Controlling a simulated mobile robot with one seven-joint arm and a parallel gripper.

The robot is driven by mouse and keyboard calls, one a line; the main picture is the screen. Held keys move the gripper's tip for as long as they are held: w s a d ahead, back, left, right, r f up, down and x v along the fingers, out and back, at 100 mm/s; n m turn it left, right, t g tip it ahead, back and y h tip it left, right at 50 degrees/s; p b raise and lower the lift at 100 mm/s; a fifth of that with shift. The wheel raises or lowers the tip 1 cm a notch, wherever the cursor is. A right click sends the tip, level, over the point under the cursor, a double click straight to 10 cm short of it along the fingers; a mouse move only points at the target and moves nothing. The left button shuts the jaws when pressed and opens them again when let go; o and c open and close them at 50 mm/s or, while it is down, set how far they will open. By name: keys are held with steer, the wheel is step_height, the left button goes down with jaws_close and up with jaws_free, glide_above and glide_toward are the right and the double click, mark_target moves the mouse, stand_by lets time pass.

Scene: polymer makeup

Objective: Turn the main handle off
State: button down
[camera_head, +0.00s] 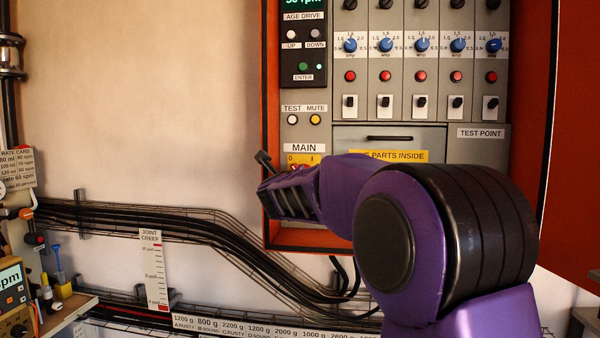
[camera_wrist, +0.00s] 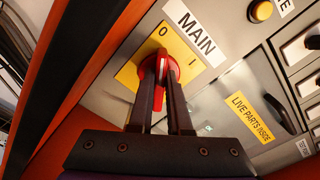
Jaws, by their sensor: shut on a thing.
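The main handle is a red rotary knob with a white line (camera_wrist: 161,70) on a yellow plate (camera_wrist: 130,76) marked O and I, under the MAIN label (camera_wrist: 195,27). In the wrist view, the black fingers of my gripper (camera_wrist: 160,82) stand on either side of the knob and are shut on it. The knob's long axis and white line point toward the O, with the I off to the right. In the head view, my gripper (camera_head: 281,166) covers most of the knob. Part of the yellow plate (camera_head: 303,159) shows above it.
A LIVE PARTS INSIDE cover with a black pull handle (camera_head: 389,138) sits right of the knob. Above are TEST and MUTE buttons (camera_head: 315,119), blue dials and red buttons. The red cabinet frame (camera_head: 270,90) edges the left side. Cables run along a wall tray (camera_head: 130,217).

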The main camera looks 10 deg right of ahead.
steer(key=shift+a+f+n+p, duration=0.1)
steer(key=shift+n+p, duration=0.95)
steer(key=shift+n, duration=1.45)
steer(key=shift+a+f+n+p, duration=0.1)
steer(key=shift+n+p, duration=0.95)
steer(key=shift+n, duration=1.45)
steer(key=c, duration=0.9)
jaws_free()
steer(key=shift+o, duration=0.2)
steer(key=shift+f, duration=0.1)
